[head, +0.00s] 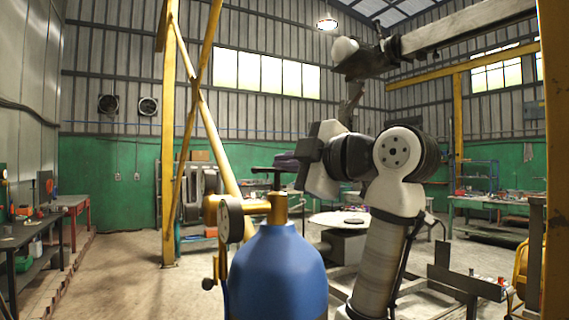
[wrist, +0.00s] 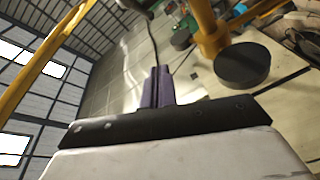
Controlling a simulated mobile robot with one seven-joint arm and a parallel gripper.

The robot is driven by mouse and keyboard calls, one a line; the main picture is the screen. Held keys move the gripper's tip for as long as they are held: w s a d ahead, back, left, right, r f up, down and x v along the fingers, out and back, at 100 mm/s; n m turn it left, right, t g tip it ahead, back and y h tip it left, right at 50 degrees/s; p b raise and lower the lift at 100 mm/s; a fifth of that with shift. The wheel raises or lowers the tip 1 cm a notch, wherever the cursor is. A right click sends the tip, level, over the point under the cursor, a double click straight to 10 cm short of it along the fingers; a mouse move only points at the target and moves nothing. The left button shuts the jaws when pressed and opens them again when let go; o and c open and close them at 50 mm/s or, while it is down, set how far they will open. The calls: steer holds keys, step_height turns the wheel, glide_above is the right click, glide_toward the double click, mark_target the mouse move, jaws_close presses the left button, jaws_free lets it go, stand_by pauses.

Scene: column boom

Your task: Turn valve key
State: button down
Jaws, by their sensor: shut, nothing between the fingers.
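A blue gas cylinder (head: 278,270) stands upright in the foreground of the head view, with a brass valve (head: 277,207) on top. A black T-shaped valve key (head: 267,170) rises from the valve, its bar roughly level. My gripper (head: 283,160) is shut and empty, its purple-grey fingers close to the right end of the key's bar. Whether they touch it I cannot tell. In the wrist view the shut fingers (wrist: 160,75) point up the picture.
A round gauge (head: 231,221) sticks out left of the valve, and its dark disc (wrist: 242,65) shows in the wrist view. Yellow posts (head: 169,140) stand behind the cylinder. Workbenches (head: 35,245) line the left wall. Open floor (head: 135,265) lies left of the cylinder.

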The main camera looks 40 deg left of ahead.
mark_target(277, 180)
steer(key=w+a+n+p, duration=0.1)
steer(key=a+p, duration=0.1)
steer(key=a, duration=0.1)
steer(key=w+a+n+p, duration=0.1)
steer(key=a+p, duration=0.1)
steer(key=a, duration=0.1)
steer(key=w+a+n+g+p, duration=0.1)
steer(key=w+a+p, duration=0.1)
steer(key=a, duration=0.2)
steer(key=shift+w+f, duration=0.1)
steer(key=shift+f, duration=0.2)
steer(key=shift+w+f+p, duration=0.3)
steer(key=shift+w+p, duration=0.1)
steer(key=shift+w, duration=0.2)
steer(key=shift+s, duration=0.1)
